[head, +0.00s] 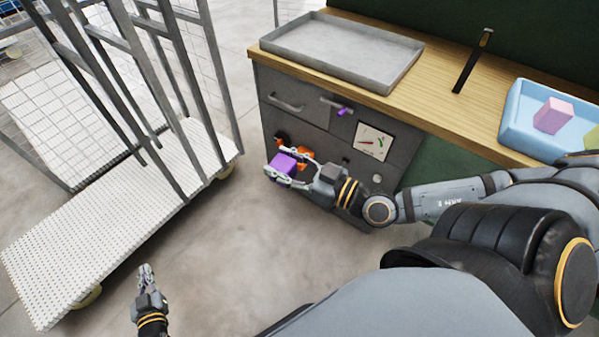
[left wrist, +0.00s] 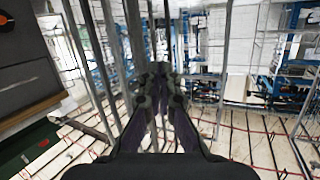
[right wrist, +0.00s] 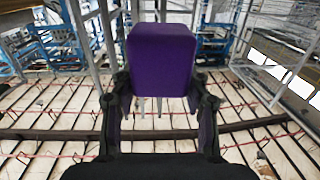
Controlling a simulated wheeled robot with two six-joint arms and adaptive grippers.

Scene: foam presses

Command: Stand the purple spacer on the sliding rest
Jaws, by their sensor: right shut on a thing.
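The purple spacer (head: 283,164) is a block held in my right gripper (head: 287,171), in front of the dark grey cabinet and clear of the floor. In the right wrist view the spacer (right wrist: 161,58) sits between the two fingertips, and much of the view behind it is hidden. My left gripper (head: 146,272) hangs low over the floor at the lower left. Its fingers come together, empty, in the left wrist view (left wrist: 161,72). I cannot tell for sure which part is the sliding rest.
The cabinet (head: 290,118) has handles, a gauge panel (head: 373,141), a small purple piece (head: 343,111) and orange parts (head: 304,154). A grey tray (head: 340,75) and a blue bin (head: 508,118) with a pink block (head: 553,115) stand on the wooden top. A cart (head: 90,235) stands left.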

